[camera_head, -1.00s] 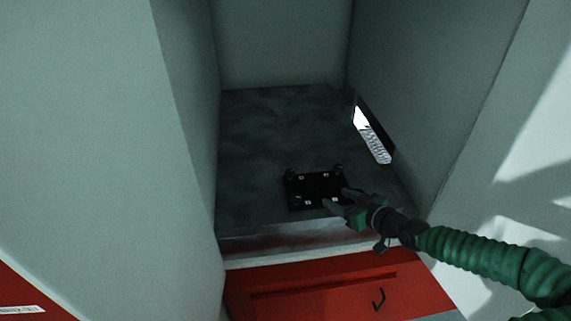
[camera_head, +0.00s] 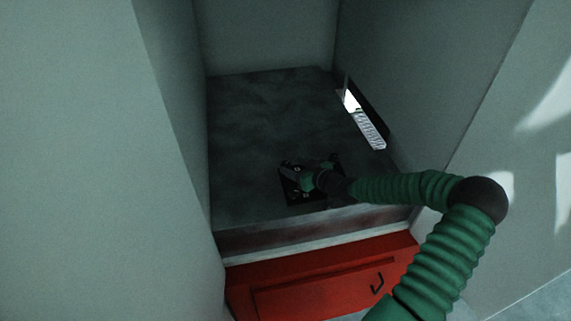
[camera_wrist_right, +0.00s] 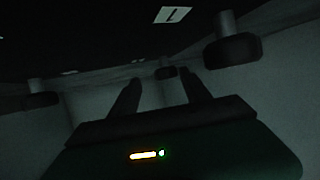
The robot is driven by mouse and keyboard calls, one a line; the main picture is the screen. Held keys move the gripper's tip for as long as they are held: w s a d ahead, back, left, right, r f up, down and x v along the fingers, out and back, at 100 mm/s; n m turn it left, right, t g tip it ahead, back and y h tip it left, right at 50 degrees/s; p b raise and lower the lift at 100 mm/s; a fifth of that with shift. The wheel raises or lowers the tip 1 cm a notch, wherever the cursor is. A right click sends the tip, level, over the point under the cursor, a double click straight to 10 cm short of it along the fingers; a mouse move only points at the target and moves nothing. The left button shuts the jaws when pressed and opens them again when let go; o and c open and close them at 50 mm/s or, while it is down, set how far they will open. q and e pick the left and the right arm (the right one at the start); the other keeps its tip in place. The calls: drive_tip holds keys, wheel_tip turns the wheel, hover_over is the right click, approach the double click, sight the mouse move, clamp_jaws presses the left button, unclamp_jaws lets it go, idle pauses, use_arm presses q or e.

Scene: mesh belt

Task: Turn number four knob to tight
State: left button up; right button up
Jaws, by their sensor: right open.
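A black square plate (camera_head: 291,192) with small knobs and pale labels lies on the grey surface inside the recess. My right gripper (camera_head: 292,174) is over the plate and hides much of it. In the right wrist view, its two fingers (camera_wrist_right: 160,94) stand apart with nothing held between them. One dark knob (camera_wrist_right: 232,52) is close, just right of and above the right finger; another dark knob (camera_wrist_right: 32,100) is at the left, and a smaller one (camera_wrist_right: 165,72) is farther off beyond the fingers. I cannot read the knob numbers. My left gripper is not in view.
Grey walls (camera_head: 430,90) close in the recess on both sides and at the back. A slot with a bright mesh strip (camera_head: 370,130) is in the right wall. A red drawer front (camera_head: 320,284) with a black handle is below the front edge.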

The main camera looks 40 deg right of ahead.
drive_tip(key=shift+w+a+f, duration=0.1)
drive_tip(key=shift+w+a, duration=0.05)
drive_tip(key=shift+w, duration=0.35)
drive_tip(key=shift+w+a+f, duration=0.1)
drive_tip(key=shift+w+a, duration=0.05)
drive_tip(key=shift+w, duration=0.3)
drive_tip(key=shift+w+a, duration=0.1)
drive_tip(key=shift+a, duration=0.35)
drive_tip(key=shift+d+f, duration=0.1)
drive_tip(key=shift+d, duration=0.35)
drive_tip(key=c, duration=1)
clamp_jaws()
drive_tip(key=shift+w+a, duration=0.1)
drive_tip(key=shift+a, duration=0.05)
